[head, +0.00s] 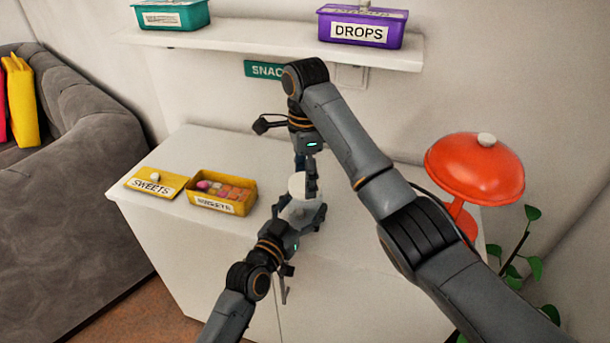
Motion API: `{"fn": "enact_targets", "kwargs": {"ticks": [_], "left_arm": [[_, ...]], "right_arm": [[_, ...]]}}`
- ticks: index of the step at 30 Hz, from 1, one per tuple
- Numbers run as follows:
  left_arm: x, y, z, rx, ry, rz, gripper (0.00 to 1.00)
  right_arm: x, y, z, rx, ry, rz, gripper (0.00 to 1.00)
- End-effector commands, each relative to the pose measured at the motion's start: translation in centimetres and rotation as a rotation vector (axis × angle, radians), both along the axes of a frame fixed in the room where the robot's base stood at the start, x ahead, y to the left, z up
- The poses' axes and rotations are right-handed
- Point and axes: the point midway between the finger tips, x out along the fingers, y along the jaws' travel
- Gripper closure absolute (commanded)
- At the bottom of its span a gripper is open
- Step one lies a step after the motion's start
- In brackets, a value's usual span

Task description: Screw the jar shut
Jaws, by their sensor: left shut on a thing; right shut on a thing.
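The jar (296,212) is pale and see-through and stands upright on the white cabinet top. Its white lid (297,184) sits at the top of the jar; whether it is seated evenly cannot be told. My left gripper (306,214) comes in low from the front and is shut around the jar's body. My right gripper (311,180) reaches down from above and is shut on the lid. The fingers of both grippers hide parts of the jar and lid.
A yellow box (222,205) of colourful sweets and a yellow "SWEETS" lid (155,184) lie left of the jar. A red lamp (475,168) stands at the right. A wall shelf (270,46) holds a teal box (172,15) and a purple "DROPS" box (361,27). The cabinet's front is clear.

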Motion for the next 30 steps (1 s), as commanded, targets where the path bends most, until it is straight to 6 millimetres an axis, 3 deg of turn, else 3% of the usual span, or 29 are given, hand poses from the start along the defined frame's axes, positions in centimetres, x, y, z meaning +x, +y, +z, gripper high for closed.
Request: {"fn": "enact_targets", "kwargs": {"ticks": [9, 13, 18, 27, 28, 30], "left_arm": [[-0.06, -0.03, -0.16, 0.002, 0.002, -0.001, 1.0], [-0.06, -0.03, -0.16, 0.002, 0.002, -0.001, 1.0], [-0.07, -0.03, -0.17, 0.002, 0.004, -0.001, 1.0], [-0.07, -0.02, -0.18, 0.002, 0.004, -0.001, 1.0], [-0.07, -0.02, -0.18, 0.002, 0.004, -0.001, 1.0], [-0.07, -0.02, -0.19, 0.002, 0.004, -0.001, 1.0]], "right_arm": [[0.04, -0.09, 0.07, 0.0, -0.005, -0.645, 0.43], [0.01, -0.09, 0.06, 0.001, -0.004, -0.849, 0.43], [0.0, -0.07, 0.06, 0.001, -0.004, -0.975, 0.43], [0.0, -0.07, 0.06, 0.001, -0.004, -0.985, 0.43], [0.0, -0.07, 0.06, 0.001, -0.004, -0.985, 0.28], [0.0, -0.06, 0.06, 0.001, -0.004, -0.984, 0.14]]}}
